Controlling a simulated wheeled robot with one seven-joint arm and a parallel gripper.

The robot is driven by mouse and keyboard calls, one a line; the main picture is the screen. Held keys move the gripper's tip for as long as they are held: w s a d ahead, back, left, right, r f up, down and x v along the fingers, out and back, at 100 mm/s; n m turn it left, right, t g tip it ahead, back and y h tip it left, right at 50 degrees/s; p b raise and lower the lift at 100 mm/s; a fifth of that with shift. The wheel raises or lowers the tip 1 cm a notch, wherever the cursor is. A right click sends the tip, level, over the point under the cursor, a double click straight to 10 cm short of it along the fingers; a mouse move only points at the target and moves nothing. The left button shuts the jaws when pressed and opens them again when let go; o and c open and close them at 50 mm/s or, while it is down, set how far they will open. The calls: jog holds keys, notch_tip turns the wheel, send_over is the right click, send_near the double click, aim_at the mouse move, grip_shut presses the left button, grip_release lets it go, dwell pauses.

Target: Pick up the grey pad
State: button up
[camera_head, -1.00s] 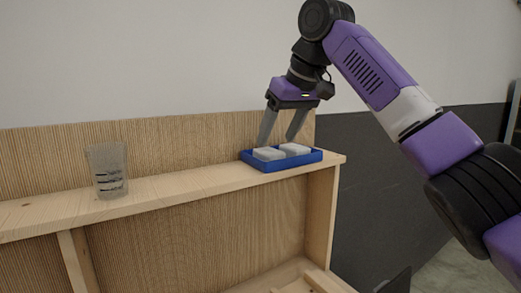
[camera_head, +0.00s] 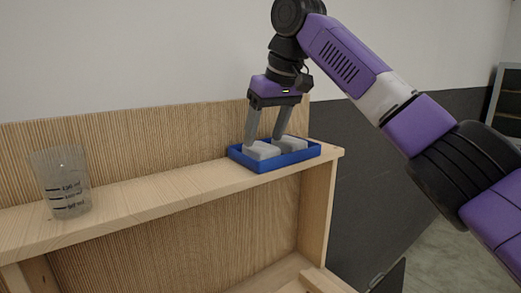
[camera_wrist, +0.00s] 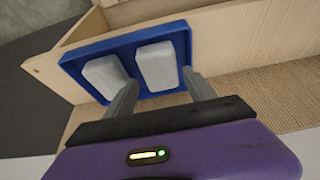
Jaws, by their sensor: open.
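Two light grey pads lie side by side in a blue tray (camera_head: 270,165) on a wooden shelf. The left pad (camera_head: 262,151) is the right one in the wrist view (camera_wrist: 157,64). The other pad (camera_head: 293,144) is on the left in the wrist view (camera_wrist: 103,76). My gripper (camera_head: 263,139) is open and points down at the tray. Its fingertips appear on either side of the left pad, with one near the gap between the pads. I cannot tell if the fingers touch a pad.
A clear measuring cup (camera_head: 62,182) stands on the shelf well to the left. The wooden back panel (camera_head: 150,140) rises just behind the tray. The shelf's right end (camera_head: 335,153) is close to the tray. The shelf between cup and tray is clear.

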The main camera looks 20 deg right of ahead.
aim_at(262, 146)
jog(key=shift+x, duration=1.25)
jog(key=c, duration=1.1)
notch_tip(262, 146, up, 20)
jog(key=p, duration=0.5)
jog(key=shift+p, duration=0.4)
